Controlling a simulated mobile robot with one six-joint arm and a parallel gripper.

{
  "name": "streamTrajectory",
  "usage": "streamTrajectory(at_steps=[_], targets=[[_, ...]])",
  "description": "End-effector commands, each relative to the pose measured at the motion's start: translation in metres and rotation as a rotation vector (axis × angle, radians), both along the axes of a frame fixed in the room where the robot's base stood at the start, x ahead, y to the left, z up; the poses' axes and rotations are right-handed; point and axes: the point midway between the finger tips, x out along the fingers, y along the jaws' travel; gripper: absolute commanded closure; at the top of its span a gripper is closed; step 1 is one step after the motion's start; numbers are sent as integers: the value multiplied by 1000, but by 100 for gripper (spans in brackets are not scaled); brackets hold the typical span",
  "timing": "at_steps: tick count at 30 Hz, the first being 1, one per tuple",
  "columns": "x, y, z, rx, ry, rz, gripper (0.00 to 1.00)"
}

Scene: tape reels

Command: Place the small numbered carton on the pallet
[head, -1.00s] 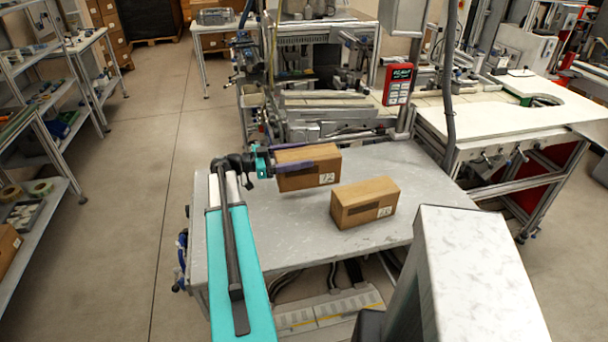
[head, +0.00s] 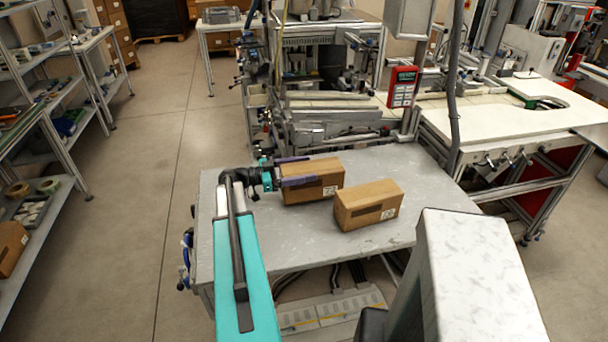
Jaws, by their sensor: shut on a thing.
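A brown cardboard carton (head: 328,184) with a white printed label on its front is held between the purple fingers of my gripper (head: 311,170). My gripper reaches it from the left and is shut on it. The carton is at or just above the grey metal table top; I cannot tell whether it touches. A second, similar carton (head: 368,208), also with a small label, stands on the table to its right, close by. The label numbers are too small to read. A wooden pallet (head: 160,39) seems to lie under a dark stack at the far back; I see no other pallet.
The grey table (head: 240,232) is bare at its left and front. A machine (head: 330,130) stands directly behind it, with a red keypad (head: 403,86) on a post. A white-topped bench (head: 470,125) is to the right. Shelves (head: 40,215) stand at the left beyond open floor.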

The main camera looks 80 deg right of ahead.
Motion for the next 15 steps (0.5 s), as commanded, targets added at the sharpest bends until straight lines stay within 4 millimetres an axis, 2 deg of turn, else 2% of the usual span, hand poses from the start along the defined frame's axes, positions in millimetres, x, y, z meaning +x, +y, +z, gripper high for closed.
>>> streamTrajectory(at_steps=[9,15], targets=[[0,-1,-23,0,2,0,89],[0,0,-26,-2,1,0,89]])
